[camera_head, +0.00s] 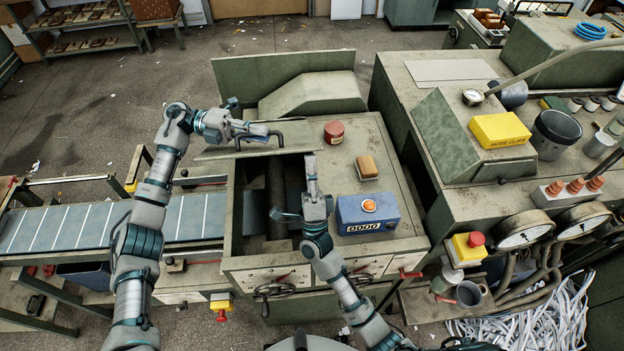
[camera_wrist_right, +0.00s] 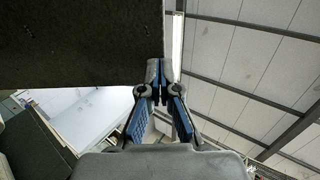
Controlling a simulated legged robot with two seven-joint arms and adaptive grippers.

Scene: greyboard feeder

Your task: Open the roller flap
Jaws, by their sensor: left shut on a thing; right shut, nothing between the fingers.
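The roller flap (camera_head: 218,153) is a grey-green plate with a dark bar handle (camera_head: 281,137). It stands raised at the back of an opening in the machine, and dark rollers (camera_head: 276,185) show below it. My left gripper (camera_head: 264,132) is at the handle and shut on it. My right gripper (camera_head: 311,160) is shut and empty at the flap's right end, over the opening's right side. In the right wrist view its closed fingers (camera_wrist_right: 158,85) are at the edge of a dark panel (camera_wrist_right: 75,45); I cannot tell whether they touch.
Right of the opening, the machine top holds a blue counter box (camera_head: 368,213), a tan block (camera_head: 367,166) and a red tin (camera_head: 334,132). A conveyor (camera_head: 75,226) lies to the left. A handwheel (camera_head: 275,290) sits at the front.

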